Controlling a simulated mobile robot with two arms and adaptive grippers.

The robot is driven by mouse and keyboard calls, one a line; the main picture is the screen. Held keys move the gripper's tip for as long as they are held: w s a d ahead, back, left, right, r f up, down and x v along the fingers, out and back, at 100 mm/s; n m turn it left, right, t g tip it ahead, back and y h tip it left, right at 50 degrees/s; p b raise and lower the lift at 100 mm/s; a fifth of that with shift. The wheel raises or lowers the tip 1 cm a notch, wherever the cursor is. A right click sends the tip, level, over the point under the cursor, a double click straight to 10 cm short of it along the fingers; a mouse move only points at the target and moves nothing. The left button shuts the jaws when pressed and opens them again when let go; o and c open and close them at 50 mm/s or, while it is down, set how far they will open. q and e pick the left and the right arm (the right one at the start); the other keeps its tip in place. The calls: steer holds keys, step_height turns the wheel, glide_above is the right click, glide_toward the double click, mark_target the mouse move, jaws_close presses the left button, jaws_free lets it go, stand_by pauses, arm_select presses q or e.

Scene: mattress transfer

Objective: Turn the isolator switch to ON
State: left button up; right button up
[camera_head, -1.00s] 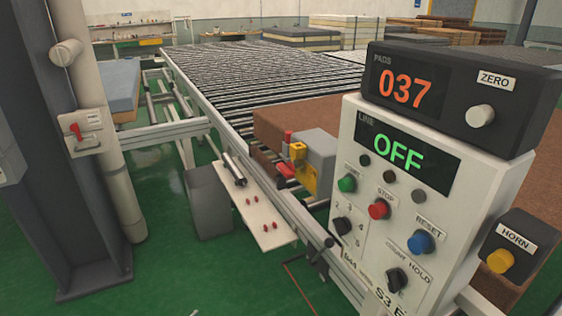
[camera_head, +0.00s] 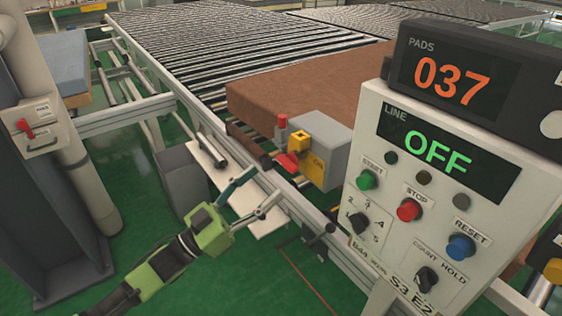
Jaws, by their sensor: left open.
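A grey box with a yellow plate (camera_head: 318,168) stands beside the conveyor. It looks like the isolator. A red handle (camera_head: 288,163) sticks out from its front toward the left; its setting label is too small to read. A yellow block (camera_head: 298,141) sits on it, with a red-topped post at its left. My left gripper (camera_head: 268,184), green with two thin fingers, is open and empty. It is below and left of the red handle, apart from it, over the pale plate (camera_head: 270,226). My right gripper is out of view.
A control panel (camera_head: 390,238) reads LINE OFF, with a counter (camera_head: 450,80) reading 037 above it. A brown pad (camera_head: 300,92) lies on the roller conveyor (camera_head: 200,45). Another box with a red lever (camera_head: 26,129) is on the left post. A crank handle (camera_head: 318,237) is near the rail.

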mark_target(283, 166)
arm_select(q)
steer(key=p+x, duration=0.1)
steer(key=x, duration=0.4)
steer(key=shift+w+d+r, duration=0.2)
steer(key=shift+d+r, duration=0.05)
steer(key=shift+w+d, duration=0.25)
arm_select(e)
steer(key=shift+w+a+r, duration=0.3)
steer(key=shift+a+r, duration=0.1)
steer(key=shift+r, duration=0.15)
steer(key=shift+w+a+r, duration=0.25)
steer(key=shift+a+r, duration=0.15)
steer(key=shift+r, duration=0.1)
arm_select(q)
steer(key=c, duration=1.1)
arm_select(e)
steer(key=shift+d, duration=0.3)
